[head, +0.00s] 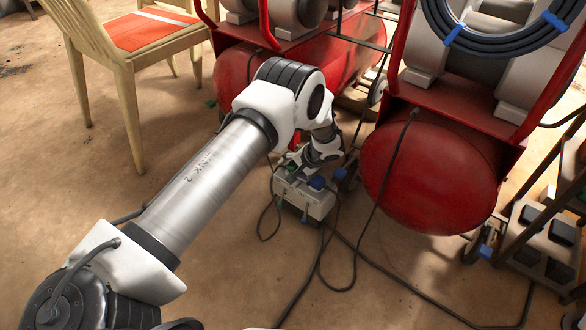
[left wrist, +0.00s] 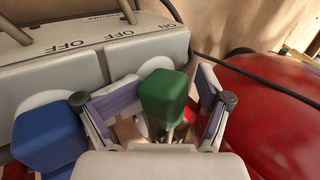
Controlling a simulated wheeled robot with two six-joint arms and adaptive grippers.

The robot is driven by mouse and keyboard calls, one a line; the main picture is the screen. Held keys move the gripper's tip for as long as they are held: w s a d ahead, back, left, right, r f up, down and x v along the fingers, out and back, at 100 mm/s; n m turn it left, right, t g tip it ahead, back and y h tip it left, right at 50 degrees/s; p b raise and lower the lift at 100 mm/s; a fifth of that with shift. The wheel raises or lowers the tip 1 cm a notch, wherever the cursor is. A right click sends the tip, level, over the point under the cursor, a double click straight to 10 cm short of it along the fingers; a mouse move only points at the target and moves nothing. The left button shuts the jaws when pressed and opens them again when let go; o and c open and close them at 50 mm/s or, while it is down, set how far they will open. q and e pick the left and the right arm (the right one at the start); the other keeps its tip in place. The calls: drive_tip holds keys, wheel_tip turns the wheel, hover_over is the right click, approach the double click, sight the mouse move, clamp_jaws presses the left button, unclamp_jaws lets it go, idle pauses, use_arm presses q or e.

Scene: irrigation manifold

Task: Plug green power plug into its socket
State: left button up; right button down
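The green plug (left wrist: 163,95) is between the two fingers of my left gripper (left wrist: 163,103) in the left wrist view. The fingers are splayed on either side of it, and I see no firm grip on it. A pale round socket rim shows behind the green plug; whether the plug sits in it is hidden. The light grey power box (left wrist: 55,65) has switches marked OFF. A blue plug (left wrist: 47,137) sits to the left of my left gripper. In the head view my left gripper (head: 322,157) is just above the power box (head: 309,199). My right gripper is not in view.
A red tank (head: 435,180) stands close to the right of the power box, and another red machine (head: 340,65) is behind it. Black cables (head: 350,265) run over the floor. A wooden chair (head: 130,60) stands at upper left. The floor left of the box is open.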

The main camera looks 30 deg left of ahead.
use_arm(q)
drive_tip(key=shift+d+r, duration=0.15)
drive_tip(key=shift+r, duration=0.05)
drive_tip(key=shift+w+d+r, duration=0.1)
drive_tip(key=shift+d+r, duration=0.05)
drive_tip(key=shift+r, duration=0.05)
drive_tip(key=v, duration=0.7)
drive_tip(key=shift+d+r, duration=0.1)
drive_tip(key=shift+r, duration=0.05)
